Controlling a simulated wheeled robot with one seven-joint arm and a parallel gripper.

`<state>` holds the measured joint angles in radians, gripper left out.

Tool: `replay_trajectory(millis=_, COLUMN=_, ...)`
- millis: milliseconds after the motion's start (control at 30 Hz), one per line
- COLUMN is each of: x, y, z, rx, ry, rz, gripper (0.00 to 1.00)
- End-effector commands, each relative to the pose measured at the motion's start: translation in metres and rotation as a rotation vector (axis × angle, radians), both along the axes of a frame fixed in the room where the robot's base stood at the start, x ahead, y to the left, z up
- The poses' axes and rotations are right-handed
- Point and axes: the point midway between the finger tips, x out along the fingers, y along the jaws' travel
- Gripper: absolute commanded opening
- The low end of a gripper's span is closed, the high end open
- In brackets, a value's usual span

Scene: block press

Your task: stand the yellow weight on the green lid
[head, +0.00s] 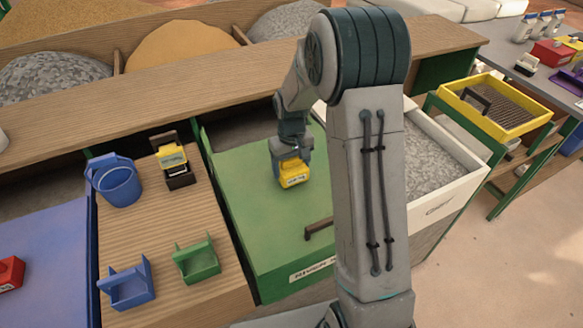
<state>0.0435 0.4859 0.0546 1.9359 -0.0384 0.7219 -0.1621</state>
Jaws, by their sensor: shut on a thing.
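The green lid (245,220) is a broad flat green panel in the middle of the head view, with a dark handle (319,229) near its front edge. My gripper (291,158) points down over the back right part of the lid and is shut on the yellow weight (295,179). The weight is a small yellow block with a pale label on its front, and it looks upright. I cannot tell whether its underside touches the lid or is slightly above it. My arm hides part of the lid's right side.
Left of the lid, a wooden counter holds a blue bucket (117,183), a yellow-and-black block (174,162), a green holder (196,261) and a blue holder (127,287). A white bin of gravel (436,208) stands at right.

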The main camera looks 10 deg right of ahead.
Motion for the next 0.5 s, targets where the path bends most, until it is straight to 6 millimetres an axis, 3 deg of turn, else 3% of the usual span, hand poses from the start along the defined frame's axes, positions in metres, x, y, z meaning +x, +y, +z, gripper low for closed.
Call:
replay_trajectory(millis=133, x=0.001, y=0.0, z=-0.014, rx=-0.001, ry=-0.002, rz=0.0, gripper=0.29)
replay_trajectory(millis=500, x=0.001, y=0.0, z=-0.018, rx=0.0, ry=-0.003, rz=0.0, gripper=0.29)
